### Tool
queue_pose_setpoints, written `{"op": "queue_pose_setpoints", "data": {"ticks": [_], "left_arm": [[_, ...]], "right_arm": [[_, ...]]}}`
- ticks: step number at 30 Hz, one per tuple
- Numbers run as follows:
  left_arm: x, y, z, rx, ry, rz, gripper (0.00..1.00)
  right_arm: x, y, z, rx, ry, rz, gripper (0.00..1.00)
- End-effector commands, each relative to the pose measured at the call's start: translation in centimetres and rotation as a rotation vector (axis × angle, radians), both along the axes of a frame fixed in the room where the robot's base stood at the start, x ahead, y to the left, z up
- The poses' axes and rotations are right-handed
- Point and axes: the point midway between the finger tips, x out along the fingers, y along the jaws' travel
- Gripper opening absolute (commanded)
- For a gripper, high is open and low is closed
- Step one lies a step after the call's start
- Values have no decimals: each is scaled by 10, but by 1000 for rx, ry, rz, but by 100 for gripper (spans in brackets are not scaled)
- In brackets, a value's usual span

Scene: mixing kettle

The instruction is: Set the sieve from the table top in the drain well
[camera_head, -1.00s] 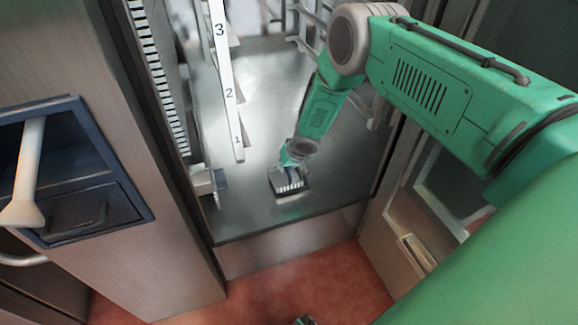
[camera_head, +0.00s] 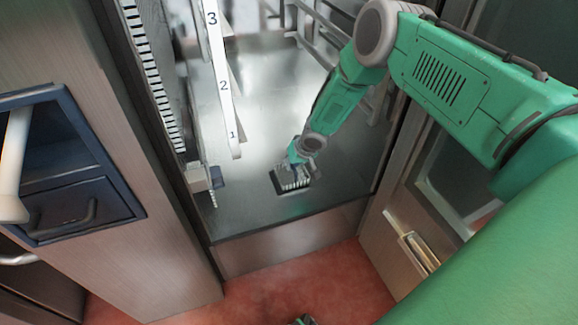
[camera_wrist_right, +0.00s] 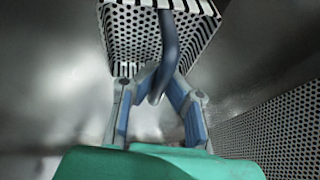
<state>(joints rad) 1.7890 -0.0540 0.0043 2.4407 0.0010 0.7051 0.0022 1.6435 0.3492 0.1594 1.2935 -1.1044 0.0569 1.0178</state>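The sieve (camera_head: 291,179) is a small perforated basket with a black-and-white striped rim, on the metal floor of the chamber in the head view. A dark square border, perhaps the drain well's edge, surrounds it; how deep it sits is unclear. In the right wrist view the sieve (camera_wrist_right: 130,36) is ahead of the fingers, its dark curved handle (camera_wrist_right: 168,50) pointing towards the camera. My right gripper (camera_head: 301,160) is just above and beside the sieve. Its blue-padded fingers (camera_wrist_right: 158,108) are spread either side of the handle, seemingly without gripping it.
A white numbered scale (camera_head: 224,85) hangs left of my right arm. A metal rail frame (camera_head: 325,35) stands behind. A small bracket (camera_head: 200,178) is on the left wall. A blue drawer unit (camera_head: 65,175) is outside at left. A perforated panel (camera_wrist_right: 275,120) lies right of my gripper.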

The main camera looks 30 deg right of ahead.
Motion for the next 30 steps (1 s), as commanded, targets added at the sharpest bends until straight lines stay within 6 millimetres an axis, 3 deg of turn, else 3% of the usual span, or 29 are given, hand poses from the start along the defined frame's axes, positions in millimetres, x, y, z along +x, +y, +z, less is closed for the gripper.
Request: {"op": "queue_pose_setpoints", "data": {"ticks": [10,30], "left_arm": [[0,0,-1,0,0,-1,0],[0,0,-4,0,0,-1,0]], "right_arm": [[1,4,-1,-4,-1,1,0],[0,15,-23,10,-5,4,0]]}}
